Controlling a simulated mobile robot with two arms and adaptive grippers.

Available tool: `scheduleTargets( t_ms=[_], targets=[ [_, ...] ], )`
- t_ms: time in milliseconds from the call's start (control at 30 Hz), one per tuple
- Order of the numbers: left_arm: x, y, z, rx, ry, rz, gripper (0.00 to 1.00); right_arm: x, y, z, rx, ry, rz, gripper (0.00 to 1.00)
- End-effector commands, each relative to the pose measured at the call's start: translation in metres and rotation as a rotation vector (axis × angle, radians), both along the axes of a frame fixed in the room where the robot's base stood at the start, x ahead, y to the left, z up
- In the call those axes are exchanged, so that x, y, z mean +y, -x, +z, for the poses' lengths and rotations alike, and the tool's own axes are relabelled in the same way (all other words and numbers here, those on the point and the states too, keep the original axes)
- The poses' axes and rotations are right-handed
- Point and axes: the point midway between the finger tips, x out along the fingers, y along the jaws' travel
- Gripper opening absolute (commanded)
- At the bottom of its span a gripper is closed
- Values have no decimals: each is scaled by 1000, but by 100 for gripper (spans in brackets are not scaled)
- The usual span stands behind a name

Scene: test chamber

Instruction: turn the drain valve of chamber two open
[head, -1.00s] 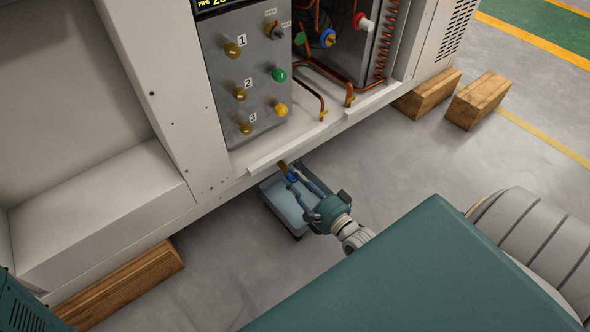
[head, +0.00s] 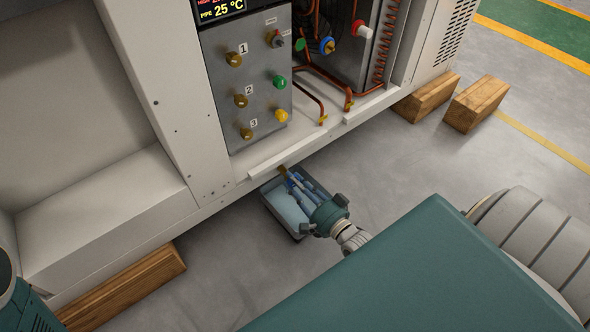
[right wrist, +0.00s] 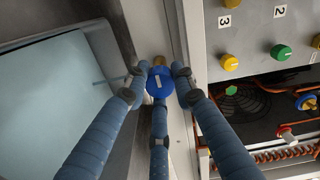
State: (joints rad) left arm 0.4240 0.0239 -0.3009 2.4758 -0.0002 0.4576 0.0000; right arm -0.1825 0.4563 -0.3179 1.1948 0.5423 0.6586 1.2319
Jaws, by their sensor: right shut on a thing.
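A brass drain valve (head: 283,171) sticks out below the front edge of the white cabinet. Its round blue knob (right wrist: 160,87) shows in the right wrist view with a white mark on its face, close to upright there. My right gripper (head: 291,180) is shut on the knob; its blue padded fingers sit around it, two at the sides and one below in the wrist view (right wrist: 159,80). The fingers hide most of the knob in the head view. No label shows which chamber this valve belongs to. My left gripper is not in view.
A grey tray (head: 324,190) with a pale blue inside stands on the floor under the valve. The panel (head: 226,110) above carries knobs numbered 1 to 3 and a display. Copper pipes (head: 310,90) fill the open bay. Wooden blocks (head: 476,103) lie at right.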

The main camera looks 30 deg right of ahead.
Motion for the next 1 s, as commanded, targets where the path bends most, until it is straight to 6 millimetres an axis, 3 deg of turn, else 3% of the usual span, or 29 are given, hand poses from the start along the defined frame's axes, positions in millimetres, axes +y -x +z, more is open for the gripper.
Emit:
scheduleTargets(
  t_ms=[200,233,300,667,767,1000],
  targets=[
    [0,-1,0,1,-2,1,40,0,0,-1,2,2,0,0],
    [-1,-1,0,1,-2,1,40,0,0,-1,3,2,0,31],
    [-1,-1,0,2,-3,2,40,0,0,-1,2,2,0,44],
    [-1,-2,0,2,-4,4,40,0,4,-1,2,0,0,44],
    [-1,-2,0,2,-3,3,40,-1,16,-1,3,0,1,44],
    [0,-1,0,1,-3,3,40,-5,66,-2,6,1,0,44]
  ],
)
